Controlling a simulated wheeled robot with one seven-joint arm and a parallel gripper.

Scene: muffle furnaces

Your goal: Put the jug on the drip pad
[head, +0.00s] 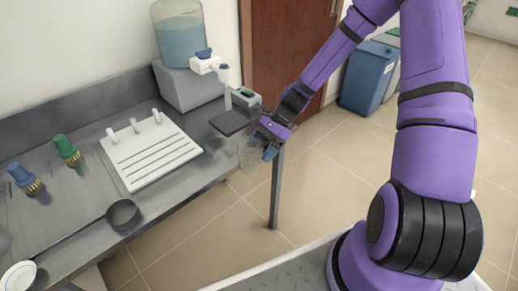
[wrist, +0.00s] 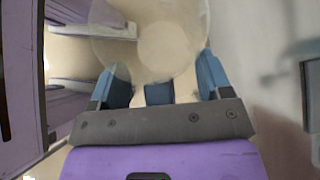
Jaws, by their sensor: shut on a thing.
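The jug is a clear, see-through vessel, faint in the head view (head: 251,152), just off the bench's right end. In the wrist view the jug (wrist: 160,42) shows as a round clear shape between the blue fingers. My gripper (head: 266,151) is shut on it; the fingers also show in the wrist view (wrist: 161,84). The contact is hard to make out through the clear wall. A dark square pad (head: 228,122), which looks like the drip pad, lies on the bench below the white spout, up and left of my gripper. Nothing is seen on it.
A water tank (head: 182,40) on a grey block stands at the back, with a white tap (head: 208,64). A white drying rack (head: 150,152), two green and blue brushes (head: 66,150) and a dark round dish (head: 123,214) are on the bench. A blue bin (head: 368,76) stands behind.

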